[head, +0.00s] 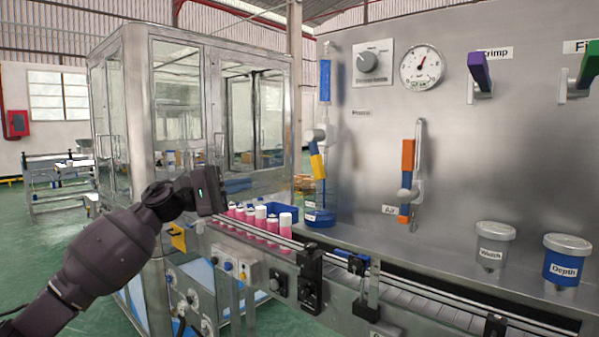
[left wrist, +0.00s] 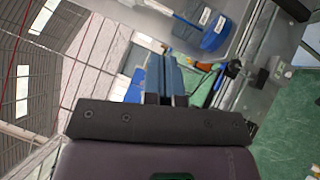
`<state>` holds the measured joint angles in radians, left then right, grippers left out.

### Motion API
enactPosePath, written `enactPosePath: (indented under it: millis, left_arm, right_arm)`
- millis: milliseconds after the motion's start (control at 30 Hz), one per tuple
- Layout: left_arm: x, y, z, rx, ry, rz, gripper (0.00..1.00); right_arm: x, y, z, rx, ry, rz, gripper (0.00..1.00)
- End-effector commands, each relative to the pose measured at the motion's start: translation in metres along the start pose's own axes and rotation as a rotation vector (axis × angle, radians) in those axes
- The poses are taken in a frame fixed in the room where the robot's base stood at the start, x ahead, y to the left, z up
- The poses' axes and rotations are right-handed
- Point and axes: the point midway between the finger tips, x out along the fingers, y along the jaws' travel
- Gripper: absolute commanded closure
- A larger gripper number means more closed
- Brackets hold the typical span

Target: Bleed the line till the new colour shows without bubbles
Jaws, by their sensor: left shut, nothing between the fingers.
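The upright sight tube (head: 325,80) on the steel panel shows blue in the head view; bubbles cannot be made out. Below it is a bleed valve with a tilted yellow handle (head: 317,165). Under the valve stands a clear cup with blue in its bottom (head: 320,217); a labelled blue vessel (left wrist: 214,33) shows in the left wrist view. My left gripper (head: 213,190) is left of the valve and cup, apart from them, above the conveyor's left end. Its fingers (left wrist: 165,88) are shut and empty. My right gripper is out of view.
An air valve with an orange handle (head: 408,155), a pressure gauge (head: 421,67) and a knob (head: 368,61) are on the panel. A glass-walled machine (head: 180,110) stands behind my left arm.

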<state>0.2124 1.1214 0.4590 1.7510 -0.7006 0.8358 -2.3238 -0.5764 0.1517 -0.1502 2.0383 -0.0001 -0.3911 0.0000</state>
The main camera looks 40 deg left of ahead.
Motion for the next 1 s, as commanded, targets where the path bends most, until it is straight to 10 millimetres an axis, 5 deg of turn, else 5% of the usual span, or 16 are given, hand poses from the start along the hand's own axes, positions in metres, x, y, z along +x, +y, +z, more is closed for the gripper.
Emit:
enactPosePath:
  millis: [600, 1000]
  left_arm:
    - [0.093, 0.003, 0.001, 0.000, -0.002, 0.002, 1.00]
    - [0.118, 0.001, 0.029, -0.002, -0.001, 0.001, 1.00]
  right_arm:
    - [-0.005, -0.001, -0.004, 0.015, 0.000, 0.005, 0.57]
    - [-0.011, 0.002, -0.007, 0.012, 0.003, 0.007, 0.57]
